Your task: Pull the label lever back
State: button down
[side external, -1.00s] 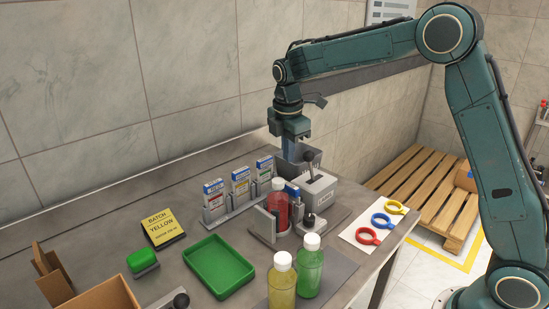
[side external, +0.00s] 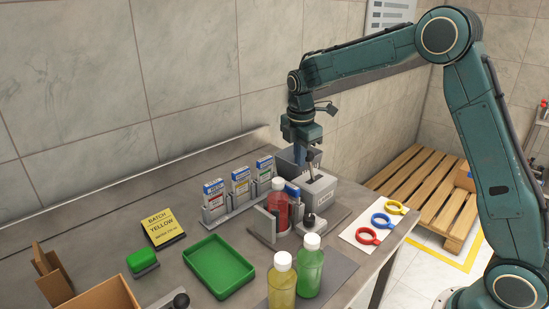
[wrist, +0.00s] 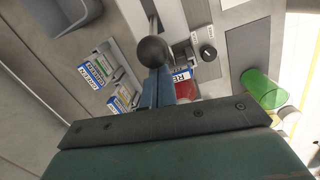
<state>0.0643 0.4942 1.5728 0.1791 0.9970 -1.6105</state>
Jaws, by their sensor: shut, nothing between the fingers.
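The label lever is a dark stem with a round black knob (side external: 311,157), rising from a slot in the grey label box (side external: 319,190). My gripper (side external: 303,160) points down at the lever, its blue fingers closed and empty. In the side view the fingers overlap the knob area. In the wrist view the knob (wrist: 153,51) lies just beyond the fingertips (wrist: 158,76). I cannot tell whether they touch it. The lever stands nearly upright in the side view.
A red bottle (side external: 279,207) stands in a holder left of the box. Three label packs (side external: 240,188) stand further left. A dark grey bin (side external: 287,158) is behind the lever. Yellow (side external: 282,283) and green (side external: 309,270) bottles stand in front. Coloured rings (side external: 381,220) lie at right.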

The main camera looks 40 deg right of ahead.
jog(key=shift+d+r+y, duration=0.3)
jog(key=shift+d+y, duration=0.3)
jog(key=shift+d, duration=0.1)
dwell(0.5)
jog(key=shift+d+r+y, duration=0.2)
jog(key=shift+d+y, duration=0.3)
jog(key=shift+d, duration=0.2)
jog(key=shift+d+r+y, duration=0.2)
jog(key=shift+d+y, duration=0.3)
jog(key=shift+d, duration=2.9)
jog(key=shift+r, duration=0.1)
notch_tip(320, 180, up, 7)
jog(key=shift+s, duration=0.15)
